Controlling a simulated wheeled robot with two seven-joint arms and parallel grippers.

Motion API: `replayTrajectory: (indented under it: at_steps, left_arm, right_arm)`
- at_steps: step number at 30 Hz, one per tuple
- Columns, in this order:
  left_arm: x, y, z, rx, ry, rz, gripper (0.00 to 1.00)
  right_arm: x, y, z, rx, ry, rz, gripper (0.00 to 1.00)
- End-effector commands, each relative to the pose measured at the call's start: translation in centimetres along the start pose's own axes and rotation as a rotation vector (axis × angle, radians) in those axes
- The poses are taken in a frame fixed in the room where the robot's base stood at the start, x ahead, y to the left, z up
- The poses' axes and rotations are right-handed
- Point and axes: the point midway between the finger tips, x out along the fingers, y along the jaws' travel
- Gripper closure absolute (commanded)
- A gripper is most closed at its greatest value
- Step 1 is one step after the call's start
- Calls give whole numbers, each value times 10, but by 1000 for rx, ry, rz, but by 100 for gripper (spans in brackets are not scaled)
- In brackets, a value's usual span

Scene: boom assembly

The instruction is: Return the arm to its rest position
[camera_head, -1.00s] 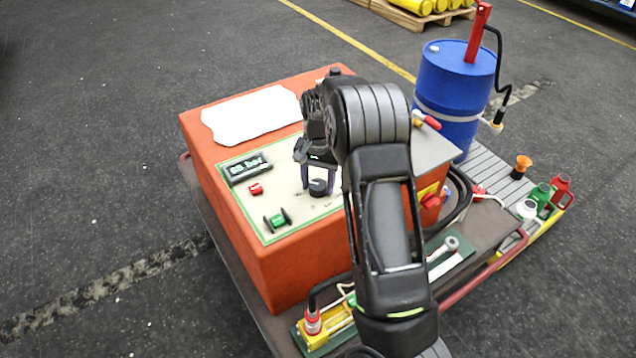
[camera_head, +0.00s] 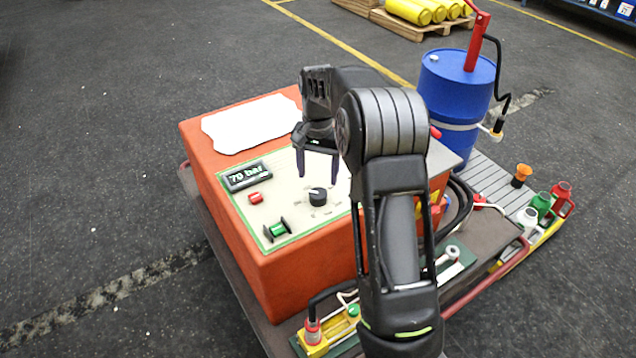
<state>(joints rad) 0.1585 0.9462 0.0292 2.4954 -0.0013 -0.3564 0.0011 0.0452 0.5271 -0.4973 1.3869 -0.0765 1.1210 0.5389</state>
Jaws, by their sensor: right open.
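My right arm (camera_head: 397,225) reaches in from the bottom right over an orange machine box (camera_head: 305,262). My right gripper (camera_head: 318,172) is open and empty, pointing down above the box's control panel. A black knob (camera_head: 318,196) on the panel stands just below the fingertips, apart from them. The panel's display (camera_head: 247,176) reads 70 bar. A red button (camera_head: 256,198) and a green switch (camera_head: 277,230) sit left of the knob. My left gripper is not in view.
A white sheet (camera_head: 250,124) lies on the box top. A blue drum (camera_head: 455,95) with a red pump stands behind at right. A yellow valve block (camera_head: 315,340) is at the front. Floor at left is clear.

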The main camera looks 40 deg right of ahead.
Motion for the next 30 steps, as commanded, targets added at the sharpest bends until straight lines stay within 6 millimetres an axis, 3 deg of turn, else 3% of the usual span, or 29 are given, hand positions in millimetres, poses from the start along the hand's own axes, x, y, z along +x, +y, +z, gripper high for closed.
replayTrajectory:
  at_steps: [20,30]
  left_arm:
    - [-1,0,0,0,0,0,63]
    - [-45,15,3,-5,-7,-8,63]
  right_arm:
    - [-7,0,0,0,0,1,35]
    - [-56,0,0,0,0,1,35]
